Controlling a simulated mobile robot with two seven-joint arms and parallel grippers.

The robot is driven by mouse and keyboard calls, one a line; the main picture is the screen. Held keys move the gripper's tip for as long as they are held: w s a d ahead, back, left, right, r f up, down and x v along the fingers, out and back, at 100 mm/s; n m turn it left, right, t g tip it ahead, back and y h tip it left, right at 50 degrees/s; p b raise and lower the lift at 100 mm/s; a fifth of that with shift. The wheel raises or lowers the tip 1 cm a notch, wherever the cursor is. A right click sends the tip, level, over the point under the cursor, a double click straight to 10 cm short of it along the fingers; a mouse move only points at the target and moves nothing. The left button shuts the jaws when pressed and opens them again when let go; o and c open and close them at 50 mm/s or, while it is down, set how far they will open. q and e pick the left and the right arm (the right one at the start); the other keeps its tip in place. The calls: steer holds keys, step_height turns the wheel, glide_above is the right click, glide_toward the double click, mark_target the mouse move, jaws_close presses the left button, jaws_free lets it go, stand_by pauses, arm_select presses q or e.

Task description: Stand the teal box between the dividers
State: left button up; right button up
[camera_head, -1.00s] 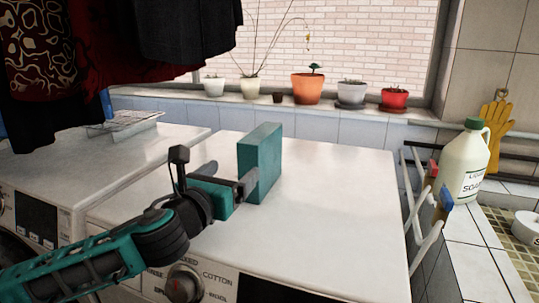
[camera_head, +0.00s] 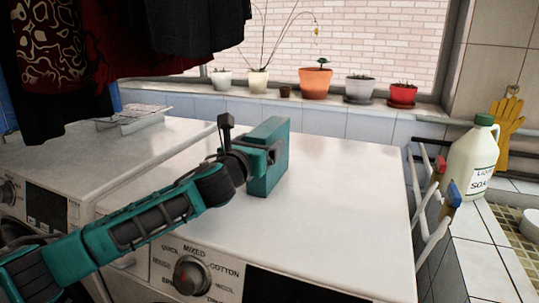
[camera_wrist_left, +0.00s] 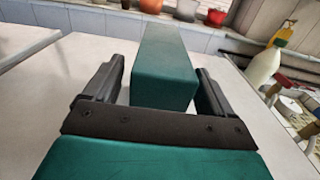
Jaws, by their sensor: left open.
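The teal box (camera_head: 267,180) stands upright on the white top of the near washing machine. My left gripper (camera_head: 264,156) is open at the box, with a dark finger along its right side. In the left wrist view the box (camera_wrist_left: 163,88) stands between the two spread fingers of my left gripper (camera_wrist_left: 160,68). A small gap shows at the left finger; I cannot tell whether the right finger touches. I cannot clearly make out the dividers. My right gripper is not in view.
A wire rack (camera_head: 133,117) lies on the left machine. Potted plants (camera_head: 315,83) line the sill. Dark clothes hang at upper left. The machine top right of the box is clear.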

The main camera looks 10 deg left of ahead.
arm_select(q)
steer(key=shift+w+d, duration=0.15)
steer(key=shift+w, duration=0.7)
steer(key=c, duration=1.3)
